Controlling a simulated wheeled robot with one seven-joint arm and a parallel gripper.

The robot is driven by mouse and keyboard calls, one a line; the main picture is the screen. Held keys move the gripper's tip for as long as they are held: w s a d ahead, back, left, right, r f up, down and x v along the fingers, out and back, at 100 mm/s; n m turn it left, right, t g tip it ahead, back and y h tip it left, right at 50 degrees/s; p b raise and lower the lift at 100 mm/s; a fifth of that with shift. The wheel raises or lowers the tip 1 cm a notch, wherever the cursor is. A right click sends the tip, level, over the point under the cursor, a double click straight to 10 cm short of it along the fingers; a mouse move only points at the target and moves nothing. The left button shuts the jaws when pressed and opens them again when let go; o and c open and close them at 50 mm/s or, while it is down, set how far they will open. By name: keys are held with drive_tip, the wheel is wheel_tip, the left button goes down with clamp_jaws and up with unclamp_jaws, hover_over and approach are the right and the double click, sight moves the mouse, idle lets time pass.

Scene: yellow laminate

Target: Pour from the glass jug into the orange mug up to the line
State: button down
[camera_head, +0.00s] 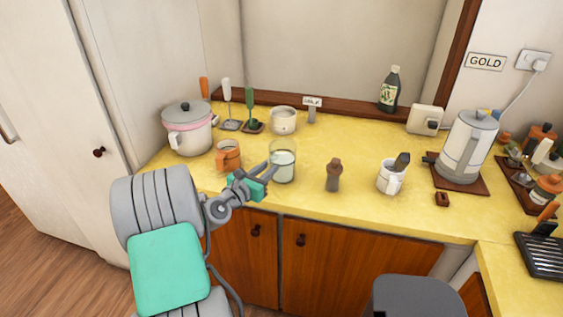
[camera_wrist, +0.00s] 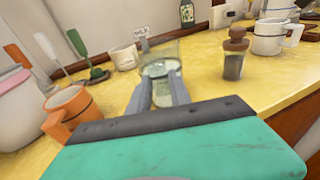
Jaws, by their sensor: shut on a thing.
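The glass jug (camera_head: 283,161) is clear and holds a pale, whitish liquid in its lower part. It stands upright at the front of the yellow counter. My gripper (camera_head: 270,170) reaches it from the left and is shut on it. In the wrist view the jug (camera_wrist: 160,62) is between my two grey fingers (camera_wrist: 158,90). The orange mug (camera_head: 229,157) stands upright on the counter just left of the jug. In the wrist view the mug (camera_wrist: 70,110) is at the left and a dark line runs around it. Its inside is hard to see.
A white pot with pink rim (camera_head: 189,132) stands behind the mug. A white bowl (camera_head: 283,120) is behind the jug. A brown-topped shaker (camera_head: 334,173) and a white mug (camera_head: 391,178) stand to the right. A kettle (camera_head: 467,145) is farther right. Bare counter lies between jug and shaker.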

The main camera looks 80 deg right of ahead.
idle(0.3)
wheel_tip(320, 180, up, 7)
drive_tip(key=p, duration=0.7)
drive_tip(key=shift+r, duration=0.2)
